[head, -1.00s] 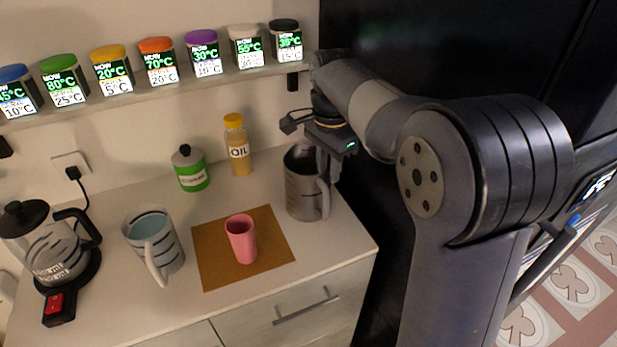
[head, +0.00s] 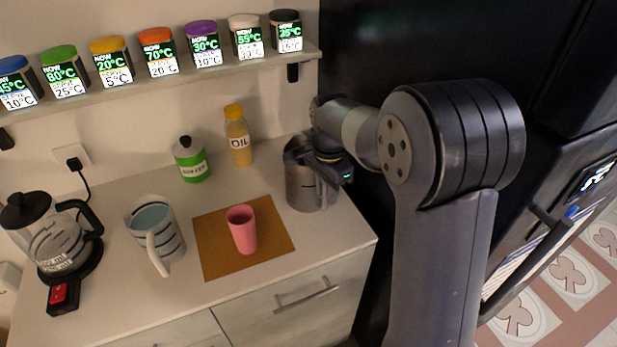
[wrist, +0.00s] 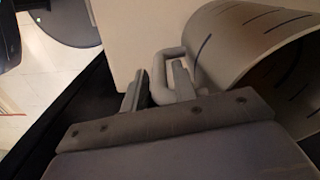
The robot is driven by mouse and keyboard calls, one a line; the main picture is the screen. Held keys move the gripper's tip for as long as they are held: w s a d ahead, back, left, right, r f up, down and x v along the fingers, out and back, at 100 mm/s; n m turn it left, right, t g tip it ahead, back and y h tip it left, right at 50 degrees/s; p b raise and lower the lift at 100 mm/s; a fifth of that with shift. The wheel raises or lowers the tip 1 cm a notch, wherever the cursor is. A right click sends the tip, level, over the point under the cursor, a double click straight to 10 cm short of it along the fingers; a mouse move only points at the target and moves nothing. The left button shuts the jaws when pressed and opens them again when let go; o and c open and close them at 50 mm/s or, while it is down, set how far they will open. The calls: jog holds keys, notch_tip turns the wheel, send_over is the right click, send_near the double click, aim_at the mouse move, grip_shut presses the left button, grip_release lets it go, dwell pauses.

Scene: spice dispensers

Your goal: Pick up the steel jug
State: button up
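The steel jug (head: 300,188) stands upright on the counter at the back right, close to the dark cabinet side. Its grey handle faces right and toward the front. My gripper (head: 328,183) is down at the handle side of the jug, and its fingers are mostly hidden in the head view. In the wrist view, the jug (wrist: 232,40) fills the upper right and its handle (wrist: 157,75) lies between the two fingers of my gripper (wrist: 158,88). The fingers are apart, with no clear grip on the handle.
A pink cup (head: 242,230) stands on a brown mat (head: 215,262) left of the jug. An oil bottle (head: 238,140) and a green jar (head: 190,162) stand behind. A striped mug-like pitcher (head: 155,232) and a kettle (head: 50,238) are further left. A spice shelf (head: 150,88) runs above.

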jog(key=shift+c, duration=0.4)
grip_shut()
jog(key=shift+r, duration=0.1)
dwell(0.8)
